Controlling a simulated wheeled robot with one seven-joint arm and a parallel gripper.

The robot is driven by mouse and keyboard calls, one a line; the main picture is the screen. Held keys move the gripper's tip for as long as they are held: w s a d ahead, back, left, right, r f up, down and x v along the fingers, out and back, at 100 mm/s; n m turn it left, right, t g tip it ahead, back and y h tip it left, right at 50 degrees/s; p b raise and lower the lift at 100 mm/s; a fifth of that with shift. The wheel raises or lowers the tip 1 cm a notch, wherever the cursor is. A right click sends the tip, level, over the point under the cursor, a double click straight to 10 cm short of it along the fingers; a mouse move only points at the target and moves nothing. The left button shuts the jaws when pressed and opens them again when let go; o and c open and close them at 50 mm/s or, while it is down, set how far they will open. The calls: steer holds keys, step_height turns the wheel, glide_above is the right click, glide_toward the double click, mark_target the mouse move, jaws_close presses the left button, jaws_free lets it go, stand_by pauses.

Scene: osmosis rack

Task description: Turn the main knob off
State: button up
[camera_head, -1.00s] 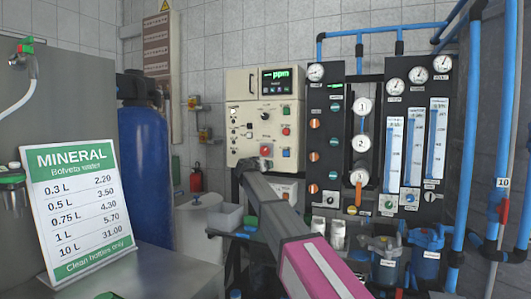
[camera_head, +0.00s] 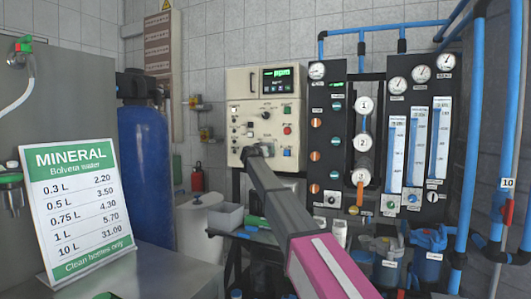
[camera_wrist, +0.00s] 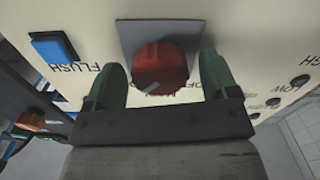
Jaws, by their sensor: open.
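The main knob (camera_wrist: 160,68) is red and round and sits on a grey square plate (camera_wrist: 130,32) on the cream control panel (camera_wrist: 255,45). In the wrist view my gripper (camera_wrist: 160,75) is open, with one green finger on each side of the knob. There are small gaps between the fingers and the knob. The upside-down lettering below the knob is partly hidden by the knob and fingers. In the head view my gripper (camera_head: 252,151) is at the lower part of the control panel (camera_head: 240,90) and hides the knob.
A blue FLUSH button (camera_wrist: 54,47) is left of the knob in the wrist view, and several small black knobs are on the right. In the head view, a black gauge panel (camera_head: 328,130) stands right of the control panel. A mineral water price sign (camera_head: 85,205) stands at the left.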

steer(key=shift+w+d, duration=0.2)
steer(key=shift+w, duration=0.35)
steer(key=c, duration=0.9)
steer(key=shift+c, duration=0.2)
